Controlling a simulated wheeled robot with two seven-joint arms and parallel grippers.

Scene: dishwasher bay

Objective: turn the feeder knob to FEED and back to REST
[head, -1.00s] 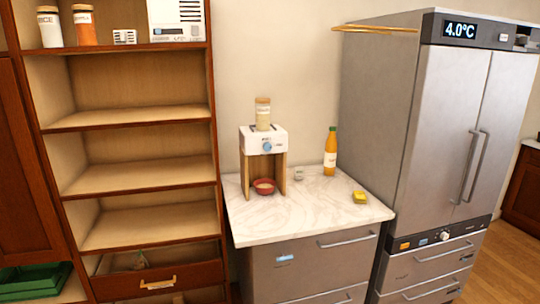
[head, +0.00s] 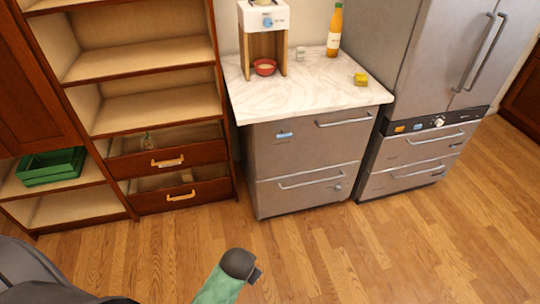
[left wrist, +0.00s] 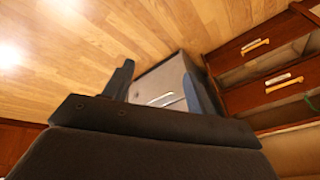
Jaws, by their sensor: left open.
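The feeder (head: 280,15) is a white box on wooden legs, at the back left of the marble counter in the head view. Its top is cut off by the picture edge. The round blue feeder knob (head: 268,22) is on its front; its pointer and labels are too small to read. A red bowl (head: 265,70) stands under the feeder between the legs. My left gripper (left wrist: 159,70) shows in the left wrist view, open and empty, above the wooden floor and well away from the knob. My right gripper is not in view.
The marble counter (head: 310,92) has free room in front of the feeder. An orange bottle (head: 334,32), a small white item (head: 300,53) and a yellow sponge (head: 361,79) stand to its right. A shelf unit (head: 140,75) is left and a steel fridge (head: 425,60) right.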

